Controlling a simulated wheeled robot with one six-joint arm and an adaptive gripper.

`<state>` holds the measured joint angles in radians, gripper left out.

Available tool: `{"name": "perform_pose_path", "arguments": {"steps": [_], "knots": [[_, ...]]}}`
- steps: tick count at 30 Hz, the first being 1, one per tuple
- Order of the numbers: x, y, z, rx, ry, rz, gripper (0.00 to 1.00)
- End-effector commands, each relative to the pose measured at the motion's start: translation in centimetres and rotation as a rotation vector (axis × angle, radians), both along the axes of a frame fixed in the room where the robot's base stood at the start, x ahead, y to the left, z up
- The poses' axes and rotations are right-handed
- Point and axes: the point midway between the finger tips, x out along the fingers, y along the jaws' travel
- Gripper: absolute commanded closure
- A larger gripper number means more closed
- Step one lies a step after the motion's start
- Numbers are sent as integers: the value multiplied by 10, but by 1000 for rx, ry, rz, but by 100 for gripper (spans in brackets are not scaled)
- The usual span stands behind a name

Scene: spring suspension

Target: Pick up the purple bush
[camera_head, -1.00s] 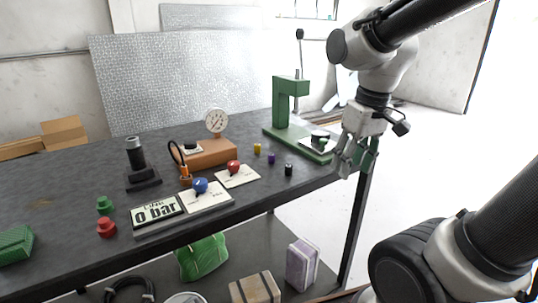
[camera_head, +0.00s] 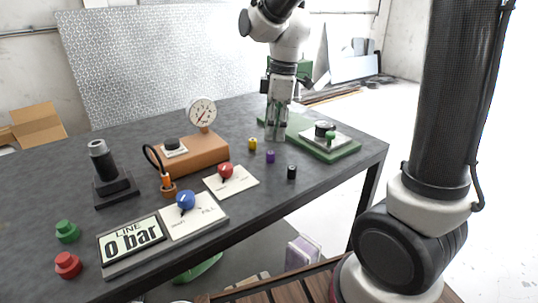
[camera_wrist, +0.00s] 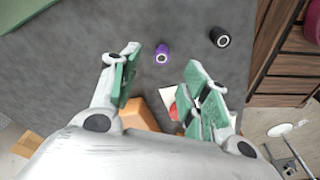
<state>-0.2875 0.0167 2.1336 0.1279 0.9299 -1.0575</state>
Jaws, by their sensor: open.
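The purple bush (camera_head: 270,157) is a small upright cylinder on the dark table, between a yellow bush and a black bush. In the wrist view the purple bush (camera_wrist: 162,54) shows its bored end, just beyond and between the fingertips. My gripper (camera_head: 276,137) points down over the table, behind and slightly right of the purple bush in the head view. In the wrist view my gripper (camera_wrist: 163,72) has its two green-padded fingers spread apart with nothing between them. The purple bush is not touched by either finger.
The black bush (camera_head: 291,172) stands close by, near the table's front edge, and the yellow bush (camera_head: 252,144) stands behind left. A green press base (camera_head: 345,152) lies to the right. A gauge block (camera_head: 190,155), red knob plate (camera_head: 240,184) and blue knob panel (camera_head: 205,218) are left.

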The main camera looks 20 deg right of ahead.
Motion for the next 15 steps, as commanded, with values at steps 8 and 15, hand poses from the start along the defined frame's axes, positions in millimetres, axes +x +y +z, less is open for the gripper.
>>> {"name": "perform_pose_path", "arguments": {"steps": [8,15], "knots": [[0,3,-27,-2,0,27,54],[-1,8,-64,-3,2,25,54]]}}
